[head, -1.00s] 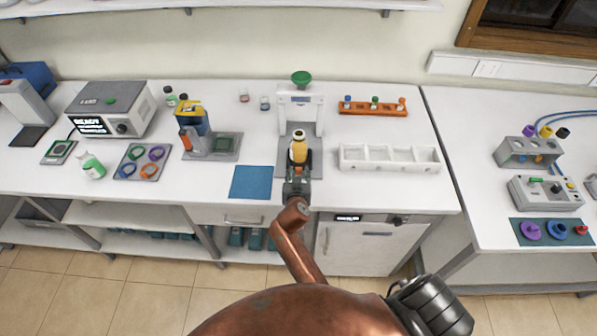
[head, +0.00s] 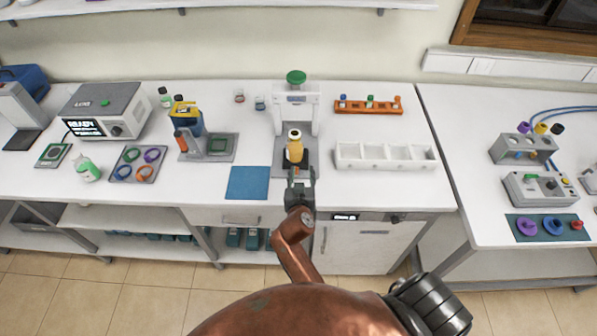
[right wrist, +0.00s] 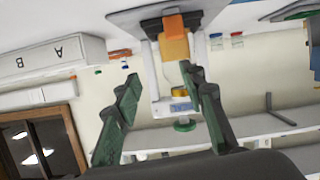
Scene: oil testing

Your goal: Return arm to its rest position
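My right gripper (head: 299,180) is in front of the white press-like stand (head: 298,104) in the head view. Its green fingers are spread apart and empty in the right wrist view (right wrist: 161,76). A yellow-orange bottle (head: 295,152) with a pale top stands on the stand's grey base, just beyond the fingertips. The bottle also shows in the right wrist view (right wrist: 174,45), which is upside down, and no finger appears to touch it there. My left gripper is not in view.
A blue mat (head: 248,183) lies left of my right gripper. A white compartment tray (head: 386,157) stands to the right, with an orange rack (head: 368,107) behind it. A blue-and-yellow device (head: 189,122) stands further left. The bench's front edge is below the gripper.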

